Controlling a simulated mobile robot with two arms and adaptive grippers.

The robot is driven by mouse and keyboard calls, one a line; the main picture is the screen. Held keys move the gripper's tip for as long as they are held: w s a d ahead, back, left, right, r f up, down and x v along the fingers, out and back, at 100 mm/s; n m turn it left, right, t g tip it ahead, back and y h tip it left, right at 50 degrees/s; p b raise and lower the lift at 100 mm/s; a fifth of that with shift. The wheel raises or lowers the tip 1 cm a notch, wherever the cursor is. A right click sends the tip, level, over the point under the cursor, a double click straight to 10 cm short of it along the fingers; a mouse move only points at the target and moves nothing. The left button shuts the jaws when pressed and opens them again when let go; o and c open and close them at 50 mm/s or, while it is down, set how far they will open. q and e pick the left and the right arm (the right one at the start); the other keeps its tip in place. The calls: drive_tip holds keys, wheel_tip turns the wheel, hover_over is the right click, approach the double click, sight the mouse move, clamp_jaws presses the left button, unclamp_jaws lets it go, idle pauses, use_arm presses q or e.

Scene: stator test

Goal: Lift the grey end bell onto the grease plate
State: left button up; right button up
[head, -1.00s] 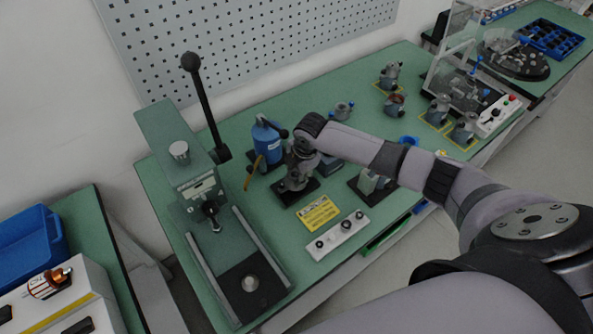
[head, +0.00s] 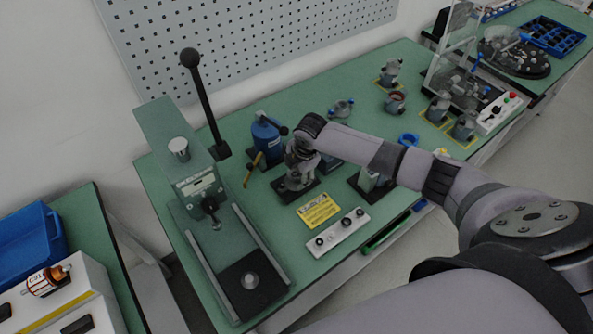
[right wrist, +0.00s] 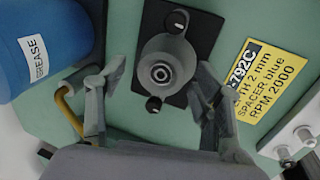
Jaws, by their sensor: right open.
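The grey end bell (right wrist: 166,66) sits on a black plate, likely the grease plate (right wrist: 205,32), in the right wrist view. It shows a round hub with a dark centre and small dark-holed lugs. My right gripper (right wrist: 155,88) is open, with one finger on each side of the end bell; I cannot tell whether they touch it. In the head view the right gripper (head: 301,160) is over the end bell (head: 297,181) and the black plate (head: 281,192), partly hiding both. My left gripper is not in view.
A blue grease can (head: 266,138) stands close left of the gripper. A yellow label (head: 318,210) and a white button box (head: 338,233) lie in front. A green press (head: 180,160) stands at the left. Several grey motor parts stand farther back right.

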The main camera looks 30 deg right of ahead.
drive_tip(key=shift+r, duration=0.15)
drive_tip(key=v, duration=1.1)
drive_tip(key=shift+r, duration=0.35)
drive_tip(key=shift+s, duration=0.15)
